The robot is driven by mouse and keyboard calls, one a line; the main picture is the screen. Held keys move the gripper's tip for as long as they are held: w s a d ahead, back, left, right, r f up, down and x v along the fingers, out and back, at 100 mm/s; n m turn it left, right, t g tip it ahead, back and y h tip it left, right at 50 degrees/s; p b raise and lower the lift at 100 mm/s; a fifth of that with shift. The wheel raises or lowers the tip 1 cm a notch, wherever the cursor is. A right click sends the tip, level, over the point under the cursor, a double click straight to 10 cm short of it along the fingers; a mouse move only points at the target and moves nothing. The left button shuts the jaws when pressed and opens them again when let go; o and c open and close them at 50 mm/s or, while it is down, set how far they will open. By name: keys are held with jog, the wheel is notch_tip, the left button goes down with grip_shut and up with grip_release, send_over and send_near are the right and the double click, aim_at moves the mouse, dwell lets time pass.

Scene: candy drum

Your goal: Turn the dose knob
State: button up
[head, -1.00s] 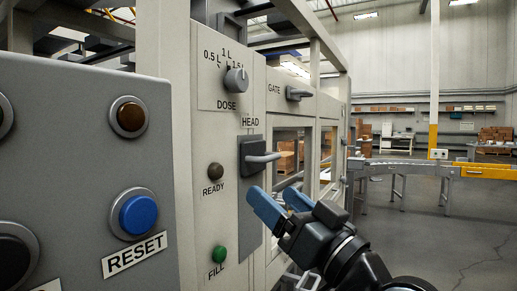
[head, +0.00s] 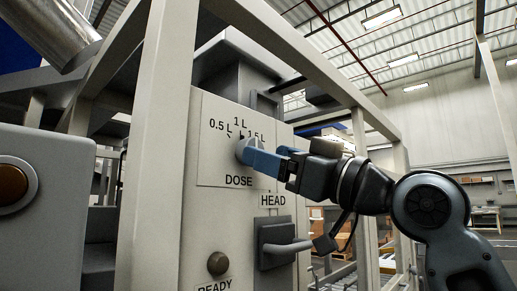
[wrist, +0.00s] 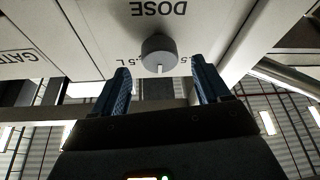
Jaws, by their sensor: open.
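The dose knob (head: 242,147) is a round grey knob on a pale panel, under the labels 0.5 L, 1 L and 1.5 L and above the word DOSE. My gripper (head: 254,157) is at the knob, and its blue fingers partly hide it in the head view. In the wrist view, which is upside down to the panel, the knob (wrist: 159,52) lies ahead between my open fingertips (wrist: 161,68), with a gap on each side. Its white pointer mark points down there, toward the scale. I cannot tell whether the fingertips reach around the knob.
Below the knob are a HEAD lever (head: 285,246) and a READY lamp (head: 218,263). A pale frame post (head: 160,150) stands left of the panel, and a beam (head: 300,55) slants above my arm. A GATE label (wrist: 22,57) shows in the wrist view.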

aim_at(253, 141)
jog(key=shift+p+x, duration=0.35)
jog(key=shift+x, duration=1.85)
jog(key=c, duration=1)
jog(key=shift+c, duration=0.2)
